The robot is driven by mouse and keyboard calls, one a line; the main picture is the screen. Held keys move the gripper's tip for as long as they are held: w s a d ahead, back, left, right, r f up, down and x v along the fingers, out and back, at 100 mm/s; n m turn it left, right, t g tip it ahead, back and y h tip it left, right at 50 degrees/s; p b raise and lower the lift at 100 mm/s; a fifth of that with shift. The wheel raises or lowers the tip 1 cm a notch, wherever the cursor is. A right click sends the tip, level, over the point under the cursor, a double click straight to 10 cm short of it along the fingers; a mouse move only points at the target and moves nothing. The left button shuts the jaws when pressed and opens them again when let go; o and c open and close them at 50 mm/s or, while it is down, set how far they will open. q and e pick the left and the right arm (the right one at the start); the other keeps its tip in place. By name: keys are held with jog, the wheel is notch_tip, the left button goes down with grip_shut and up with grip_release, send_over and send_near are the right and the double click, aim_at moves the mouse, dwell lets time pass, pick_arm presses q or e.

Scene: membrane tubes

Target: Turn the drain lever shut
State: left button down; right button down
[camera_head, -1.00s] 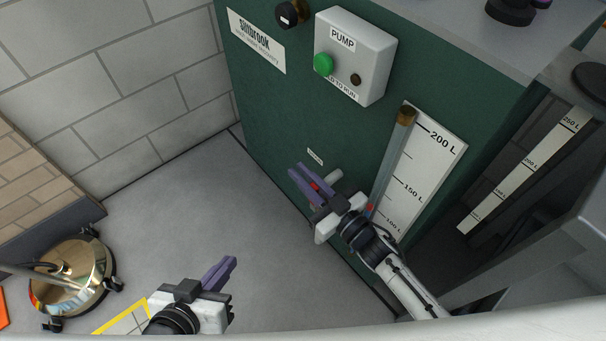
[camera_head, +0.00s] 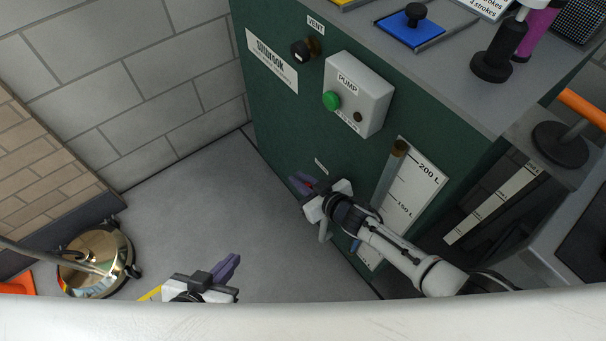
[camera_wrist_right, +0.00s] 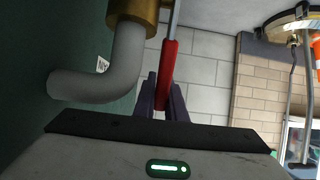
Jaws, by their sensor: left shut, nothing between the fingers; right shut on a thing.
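The drain lever (camera_wrist_right: 168,72) is a metal arm with a red sleeve. In the right wrist view it stands between the purple fingers of my right gripper (camera_wrist_right: 163,88), which is shut on the red sleeve. The lever runs beside a bent grey drain pipe (camera_wrist_right: 85,85) with a brass valve body (camera_wrist_right: 133,9). In the head view my right gripper (camera_head: 302,183) is low at the green tank front, and its hand and arm hide most of the lever and valve. My left gripper (camera_head: 230,266) is shut and empty, over the floor at lower left.
The green tank (camera_head: 290,130) carries a pump box (camera_head: 358,95), a vent knob (camera_head: 305,49) and a level gauge scale (camera_head: 418,185). A round brass-coloured wheeled vessel (camera_head: 92,258) stands at left by the brick wall. The grey floor (camera_head: 200,205) between is clear.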

jog(key=c, duration=2.1)
grip_release()
jog(key=p+v, duration=0.5)
jog(key=v, duration=0.4)
jog(key=shift+s+d+r, duration=0.3)
jog(key=shift+s+d, duration=0.05)
jog(key=shift+s, duration=0.15)
